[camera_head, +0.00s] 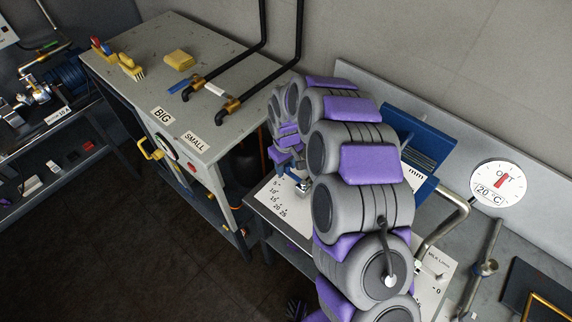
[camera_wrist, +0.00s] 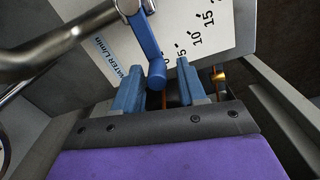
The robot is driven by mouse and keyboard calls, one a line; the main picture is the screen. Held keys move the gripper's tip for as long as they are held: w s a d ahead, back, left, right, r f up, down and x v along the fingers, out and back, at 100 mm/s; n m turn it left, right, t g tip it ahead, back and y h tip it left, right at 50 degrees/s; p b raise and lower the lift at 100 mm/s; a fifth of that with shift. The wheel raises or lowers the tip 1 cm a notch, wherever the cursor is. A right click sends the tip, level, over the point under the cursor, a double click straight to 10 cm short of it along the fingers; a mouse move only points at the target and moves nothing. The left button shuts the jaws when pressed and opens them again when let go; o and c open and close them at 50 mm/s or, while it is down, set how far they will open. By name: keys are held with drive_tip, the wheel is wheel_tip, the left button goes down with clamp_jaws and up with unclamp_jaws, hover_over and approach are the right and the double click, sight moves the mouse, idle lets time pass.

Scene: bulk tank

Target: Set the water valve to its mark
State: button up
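The water valve's blue lever (camera_wrist: 146,40) hangs down from a metal pipe in the wrist view. Its rounded end lies between the two blue fingers of my gripper (camera_wrist: 158,84), with a gap visible on each side. My gripper is open. Behind the lever is a white scale plate (camera_wrist: 188,30) lettered WATER L/min, with 5, 10 and 15 readable. In the head view the plate (camera_head: 268,203) shows numbers up to 25. There my arm hides most of the valve, and the gripper is hard to make out. I cannot tell which number the lever points at.
A grey cabinet (camera_head: 190,75) with BIG and SMALL labels, black hoses and a yellow sponge (camera_head: 179,60) stands to the left. A dial reading 20 °C (camera_head: 497,184) and bent pipes (camera_head: 445,222) are on the right. Dark floor (camera_head: 150,250) is free at lower left.

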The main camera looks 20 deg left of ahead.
drive_tip(key=shift+d, duration=0.25)
clamp_jaws()
drive_tip(key=shift+s+n, duration=0.15)
drive_tip(key=shift+n, duration=0.15)
drive_tip(key=s+n, duration=0.1)
drive_tip(key=s+n+p, duration=0.1)
drive_tip(key=n, duration=0.1)
drive_tip(key=s+n+p, duration=0.1)
drive_tip(key=n, duration=0.1)
drive_tip(key=shift+a+r, duration=0.1)
drive_tip(key=shift+a, duration=0.15)
drive_tip(key=n, duration=0.1)
drive_tip(key=s+n, duration=0.1)
drive_tip(key=shift+s+d+n+p, duration=0.15)
drive_tip(key=shift+s+n+p, duration=0.1)
drive_tip(key=shift+n+p, duration=0.1)
drive_tip(key=shift+s+d+n+p, duration=0.2)
drive_tip(key=shift+s+n, duration=0.15)
drive_tip(key=shift+n, duration=0.25)
drive_tip(key=shift+s+d+n+p, duration=0.15)
drive_tip(key=shift+s+n, duration=0.15)
drive_tip(key=shift+n, duration=0.25)
